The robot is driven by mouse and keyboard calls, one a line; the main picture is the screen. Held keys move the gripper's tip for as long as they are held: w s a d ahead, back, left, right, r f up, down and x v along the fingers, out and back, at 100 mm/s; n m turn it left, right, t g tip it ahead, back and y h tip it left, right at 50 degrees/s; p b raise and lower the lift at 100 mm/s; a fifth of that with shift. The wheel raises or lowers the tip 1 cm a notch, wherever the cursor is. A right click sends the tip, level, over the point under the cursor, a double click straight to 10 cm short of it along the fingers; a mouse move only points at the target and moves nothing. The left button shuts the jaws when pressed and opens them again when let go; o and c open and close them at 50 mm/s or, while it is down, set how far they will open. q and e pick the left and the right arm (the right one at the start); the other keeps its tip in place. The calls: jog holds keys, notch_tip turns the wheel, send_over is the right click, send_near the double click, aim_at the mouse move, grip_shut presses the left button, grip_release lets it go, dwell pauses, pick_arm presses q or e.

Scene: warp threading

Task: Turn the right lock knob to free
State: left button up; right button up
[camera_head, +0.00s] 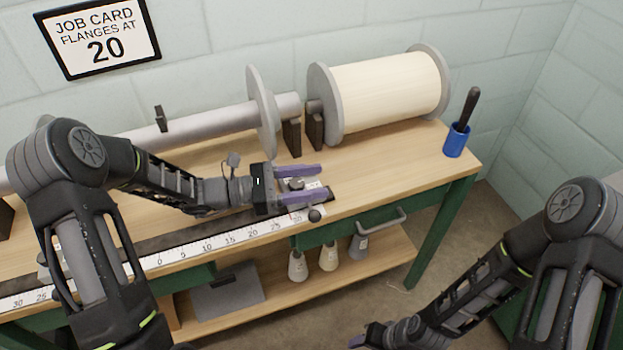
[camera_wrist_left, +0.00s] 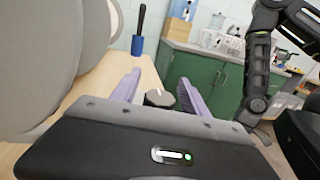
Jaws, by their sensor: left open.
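A small dark lock knob (camera_head: 296,184) sits near the right end of the scale on the bench. It also shows in the left wrist view (camera_wrist_left: 160,98). My left gripper (camera_head: 314,183) is open, its two purple fingers lying on either side of the knob. I see space between knob and fingers in the wrist view, so it is not clamped. Which way the knob is turned is too small to tell. My right gripper (camera_head: 358,341) is at the bottom edge of the head view, mostly cut off, away from the bench.
Behind are a grey flange (camera_head: 262,112) on a bar and a cream roll (camera_head: 385,92). A blue cup (camera_head: 456,141) stands at the right corner.

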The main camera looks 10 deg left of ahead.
pick_arm(q)
grip_shut()
dwell(0.7)
